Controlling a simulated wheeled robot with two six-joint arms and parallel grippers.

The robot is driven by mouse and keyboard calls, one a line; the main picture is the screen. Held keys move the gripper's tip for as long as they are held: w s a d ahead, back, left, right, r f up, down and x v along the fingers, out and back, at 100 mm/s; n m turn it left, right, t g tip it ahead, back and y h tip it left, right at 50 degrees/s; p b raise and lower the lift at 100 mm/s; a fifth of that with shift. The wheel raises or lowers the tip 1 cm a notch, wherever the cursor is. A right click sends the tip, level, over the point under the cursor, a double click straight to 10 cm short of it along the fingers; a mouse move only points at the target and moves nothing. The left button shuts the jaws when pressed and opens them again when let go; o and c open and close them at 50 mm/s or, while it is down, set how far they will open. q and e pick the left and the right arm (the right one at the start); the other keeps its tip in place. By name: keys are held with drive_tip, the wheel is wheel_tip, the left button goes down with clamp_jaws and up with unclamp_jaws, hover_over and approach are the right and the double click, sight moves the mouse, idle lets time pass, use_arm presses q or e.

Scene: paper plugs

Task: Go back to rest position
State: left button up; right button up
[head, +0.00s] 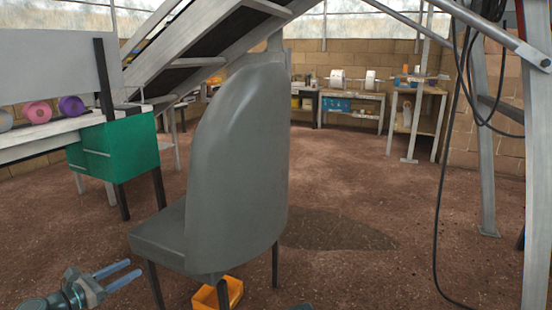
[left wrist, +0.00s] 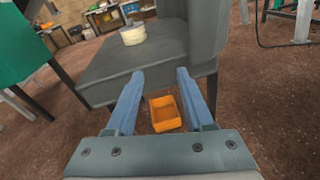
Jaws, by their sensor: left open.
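My left gripper (head: 120,274) is at the lower left of the head view, in front of the grey chair (head: 238,165). Its two blue fingers are apart with nothing between them. In the left wrist view the open left gripper (left wrist: 158,74) points toward the chair seat (left wrist: 105,68). A pale, whitish roll (left wrist: 133,35) stands on that seat, beyond the fingertips and apart from them. The roll is not visible in the head view. My right gripper cannot be made out.
An orange bin (head: 218,294) sits on the floor by the chair legs. A green cabinet (head: 115,150) hangs under a bench with coloured rolls (head: 38,112) at left. A dark cable (head: 438,220) hangs at right near metal legs (head: 483,150). Brown floor is open right of the chair.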

use_arm(q)
drive_tip(key=s+d+f+m+g+p, duration=0.1)
drive_tip(key=d+f+m+g+p, duration=0.15)
drive_tip(key=d+m, duration=0.4)
drive_tip(key=s+d+f+m+g+p, duration=0.1)
drive_tip(key=d+f+m+g, duration=0.2)
drive_tip(key=d, duration=0.7)
drive_tip(key=d+f+m+g+p, duration=0.1)
drive_tip(key=d+m+g+p, duration=0.1)
drive_tip(key=d+m+g, duration=0.45)
drive_tip(key=s+d+m+g+y+p, duration=0.3)
drive_tip(key=s+d+m+y+p, duration=0.45)
drive_tip(key=s+d+m, duration=0.7)
wheel_tip(320, 180, up, 37)
drive_tip(key=w+a+m+y+p, duration=0.1)
drive_tip(key=p, duration=3.5)
drive_tip(key=shift+a+r+m+y, duration=0.15)
drive_tip(key=shift+a+m+y, duration=0.05)
drive_tip(key=shift+m+y, duration=0.15)
